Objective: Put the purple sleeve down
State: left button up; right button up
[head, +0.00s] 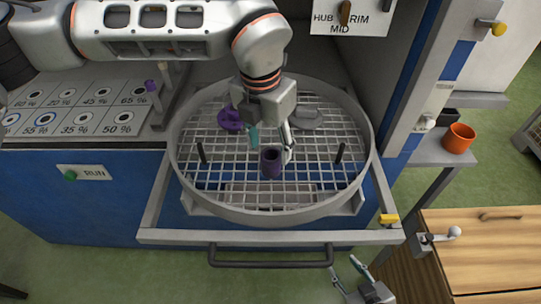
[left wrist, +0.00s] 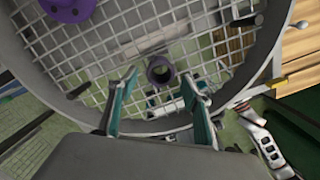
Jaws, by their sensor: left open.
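The purple sleeve (head: 271,163) is a short dark purple tube, standing upright on the wire mesh of the round turntable basket (head: 180,180). It also shows in the left wrist view (left wrist: 160,72), where I look down into its open top. My left gripper (head: 270,146) is above and around it, fingers spread with a gap on both sides. In the left wrist view its teal fingertips (left wrist: 160,88) stand apart, with the sleeve between and just beyond them. My right gripper (head: 347,270) is low, outside the basket near the drawer handle, with its fingers apart and nothing between them.
A purple flanged part (head: 230,118) and a grey part (head: 306,119) lie on the mesh. Black pegs (head: 339,152) stand up from it. A handle bar (head: 271,262) runs along the front. An orange cup (head: 459,138) sits on a side shelf. Open mesh lies around the sleeve.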

pick_arm(q)
notch_tip(320, 180, up, 6)
jog(key=shift+s+a+r, duration=0.15)
jog(key=shift+s+a, duration=0.05)
jog(key=shift+s, duration=0.15)
jog(key=shift+s+a, duration=0.1)
dwell(0.3)
